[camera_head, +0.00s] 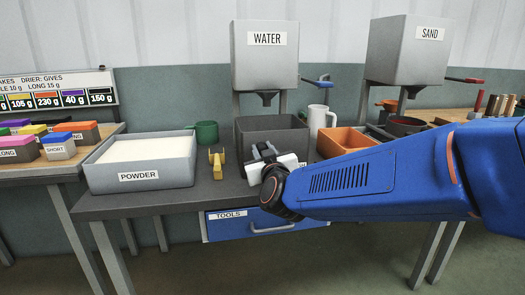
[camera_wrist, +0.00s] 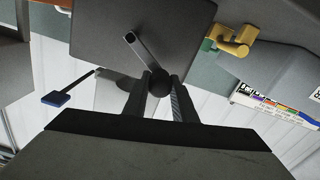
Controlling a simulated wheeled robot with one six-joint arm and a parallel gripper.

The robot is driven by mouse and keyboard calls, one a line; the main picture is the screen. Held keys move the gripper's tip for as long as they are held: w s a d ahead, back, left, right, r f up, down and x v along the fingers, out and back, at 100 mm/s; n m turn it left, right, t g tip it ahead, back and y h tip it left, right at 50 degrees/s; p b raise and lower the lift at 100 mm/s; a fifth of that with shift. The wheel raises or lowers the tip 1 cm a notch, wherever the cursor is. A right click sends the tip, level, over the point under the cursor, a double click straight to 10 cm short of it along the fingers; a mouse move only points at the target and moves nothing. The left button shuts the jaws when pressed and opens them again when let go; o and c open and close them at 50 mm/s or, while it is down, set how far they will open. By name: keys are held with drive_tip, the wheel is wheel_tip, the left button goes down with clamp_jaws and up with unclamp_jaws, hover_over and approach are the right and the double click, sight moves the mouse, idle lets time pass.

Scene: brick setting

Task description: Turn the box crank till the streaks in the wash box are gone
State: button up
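The wash box (camera_head: 272,124) is a dark grey open box under the water tank, its front label mostly hidden by my gripper. In the wrist view the box wall (camera_wrist: 95,40) fills the upper middle. A grey crank arm (camera_wrist: 138,50) lies against that wall and ends in a dark round knob (camera_wrist: 159,83). My gripper (camera_wrist: 160,90) has its two fingers on either side of the knob, seemingly closed on it. In the head view my gripper (camera_head: 262,151) is at the box's front. I cannot make out any streaks inside the box.
A powder tray (camera_head: 140,178) and a brass-coloured piece (camera_head: 217,163) stand left of the box, with a green cup (camera_head: 207,133) behind. A white jug (camera_head: 318,118) and an orange tray (camera_head: 345,141) stand to the right. The water tank (camera_head: 265,60) hangs above.

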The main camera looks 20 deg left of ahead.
drive_tip(key=shift+r, duration=0.1)
clamp_jaws()
drive_tip(key=w+d+m, duration=0.3)
drive_tip(key=d+m, duration=0.2)
drive_tip(key=m, duration=0.6)
drive_tip(key=w+d+m, duration=0.3)
drive_tip(key=d+m, duration=0.3)
drive_tip(key=m, duration=0.5)
drive_tip(key=shift+w+f, duration=0.2)
drive_tip(key=shift+w, duration=0.1)
drive_tip(key=o, duration=1)
unclamp_jaws()
